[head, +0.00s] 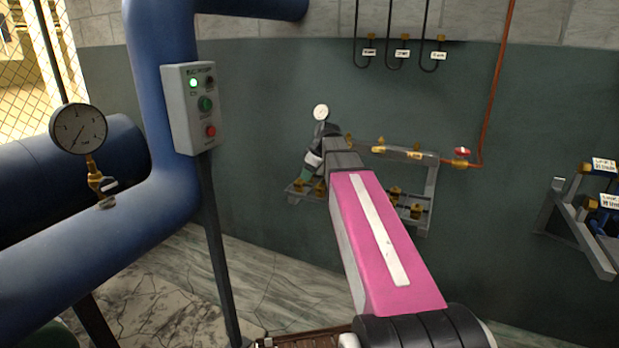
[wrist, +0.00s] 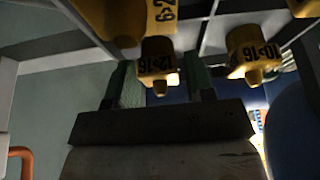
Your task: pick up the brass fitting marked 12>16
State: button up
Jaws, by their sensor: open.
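The brass fitting marked 12>16 (wrist: 157,63) hangs near the top middle of the wrist view, its label facing the camera. My gripper (wrist: 162,85) is open, with one greenish finger on each side of this fitting in the picture. I cannot tell whether the fingers touch it or how far they are in depth.
A fitting marked 10>16 (wrist: 251,54) is close on the right, and another fitting (wrist: 164,12) is above. The head view shows a gauge (head: 320,112), a copper pipe with a red valve (head: 461,152), a control box (head: 193,107) and blue pipes (head: 160,80).

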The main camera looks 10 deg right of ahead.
jog(key=c, duration=0.8)
jog(key=shift+o, duration=0.2)
jog(key=shift+r, duration=0.2)
